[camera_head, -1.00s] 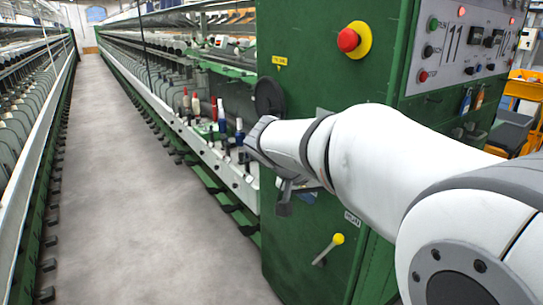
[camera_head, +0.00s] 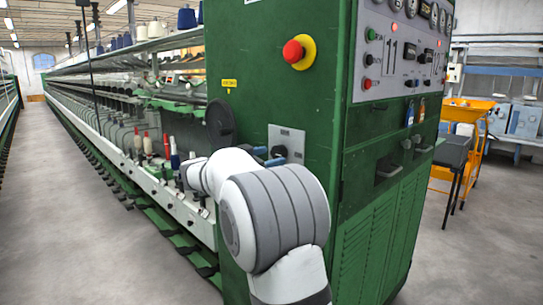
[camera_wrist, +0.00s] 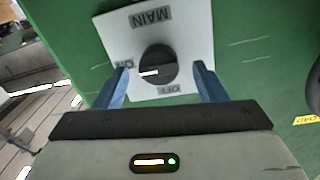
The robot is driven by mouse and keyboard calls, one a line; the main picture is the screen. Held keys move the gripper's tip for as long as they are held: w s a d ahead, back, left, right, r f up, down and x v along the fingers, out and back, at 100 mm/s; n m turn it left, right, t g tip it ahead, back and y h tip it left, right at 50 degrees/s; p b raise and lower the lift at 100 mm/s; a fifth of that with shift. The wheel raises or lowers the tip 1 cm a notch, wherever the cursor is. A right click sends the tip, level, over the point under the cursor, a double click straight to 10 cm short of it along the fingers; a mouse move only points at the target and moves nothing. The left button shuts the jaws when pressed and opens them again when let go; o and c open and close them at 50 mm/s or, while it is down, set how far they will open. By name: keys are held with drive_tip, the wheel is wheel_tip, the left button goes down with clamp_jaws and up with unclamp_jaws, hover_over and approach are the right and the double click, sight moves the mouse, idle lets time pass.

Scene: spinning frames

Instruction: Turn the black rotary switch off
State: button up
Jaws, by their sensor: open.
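The black rotary switch (camera_wrist: 157,65) sits on a pale plate (camera_wrist: 190,30) on the green cabinet. The plate reads MAIN, ON and OFF, upside down in the wrist view. The switch's white mark points left, toward the ON label. My gripper (camera_wrist: 161,66) is open, with one blue finger on each side of the switch; whether they touch it I cannot tell. In the head view the switch (camera_head: 281,151) shows just beyond my gripper (camera_head: 271,156), and my arm hides the panel below.
A red emergency button on a yellow ring (camera_head: 298,51) is above the plate. A black round wheel (camera_head: 219,121) is at the cabinet's left edge. A control panel (camera_head: 400,55) is on the right face.

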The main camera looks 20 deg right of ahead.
drive_tip(key=shift+x, duration=1.05)
drive_tip(key=shift+c, duration=0.4)
drive_tip(key=shift+s, duration=0.1)
drive_tip(key=c, duration=0.9)
